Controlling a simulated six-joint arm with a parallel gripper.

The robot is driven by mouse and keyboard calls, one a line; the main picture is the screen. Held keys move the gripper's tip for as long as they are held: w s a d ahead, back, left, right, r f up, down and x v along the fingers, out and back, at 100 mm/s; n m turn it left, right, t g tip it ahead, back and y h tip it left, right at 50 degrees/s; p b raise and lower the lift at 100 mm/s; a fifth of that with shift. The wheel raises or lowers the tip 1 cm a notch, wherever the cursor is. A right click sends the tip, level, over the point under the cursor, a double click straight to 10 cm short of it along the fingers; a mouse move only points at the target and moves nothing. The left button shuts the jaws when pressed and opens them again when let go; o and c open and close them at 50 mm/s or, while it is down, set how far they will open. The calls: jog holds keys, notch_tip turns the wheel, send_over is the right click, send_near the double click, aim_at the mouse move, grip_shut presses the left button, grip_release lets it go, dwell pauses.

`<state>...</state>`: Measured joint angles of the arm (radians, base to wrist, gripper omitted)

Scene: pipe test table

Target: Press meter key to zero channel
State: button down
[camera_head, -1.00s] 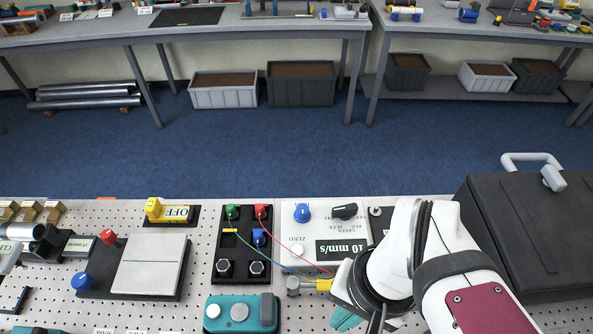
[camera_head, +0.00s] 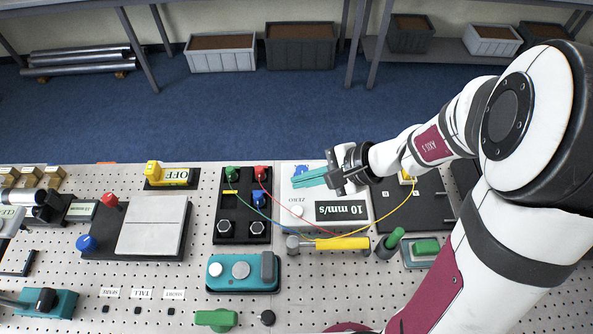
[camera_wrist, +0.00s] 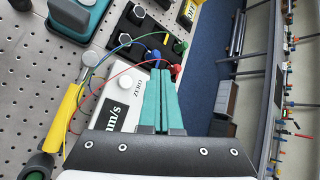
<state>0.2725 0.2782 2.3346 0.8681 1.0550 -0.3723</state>
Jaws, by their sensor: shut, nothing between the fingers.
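The meter is a white box with a "10 mm/s" display (camera_head: 337,210) on the pegboard table. Its ZERO key (camera_head: 297,212) is a round white button left of the display. The key also shows in the wrist view (camera_wrist: 124,82), left of my fingers and uncovered. My gripper (camera_head: 295,181), with teal fingers, is shut and empty. In the head view it is over the far part of the meter, beyond the key and apart from it. The fingers partly hide the blue knob (camera_head: 300,168). Their height above the meter is hard to tell.
A yellow-handled probe (camera_head: 343,243) with a metal head lies in front of the meter, and a yellow wire loops right. A black terminal block (camera_head: 229,204) with red and green wires stands left. A teal box (camera_head: 243,272) stands nearer. My arm covers the right side.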

aim_at(302, 210)
jog(key=shift+f, duration=0.1)
jog(key=shift+f, duration=4.3)
jog(key=shift+f, duration=0.1)
jog(key=shift+f, duration=0.3)
jog(key=shift+f, duration=0.4)
jog(key=shift+r, duration=0.85)
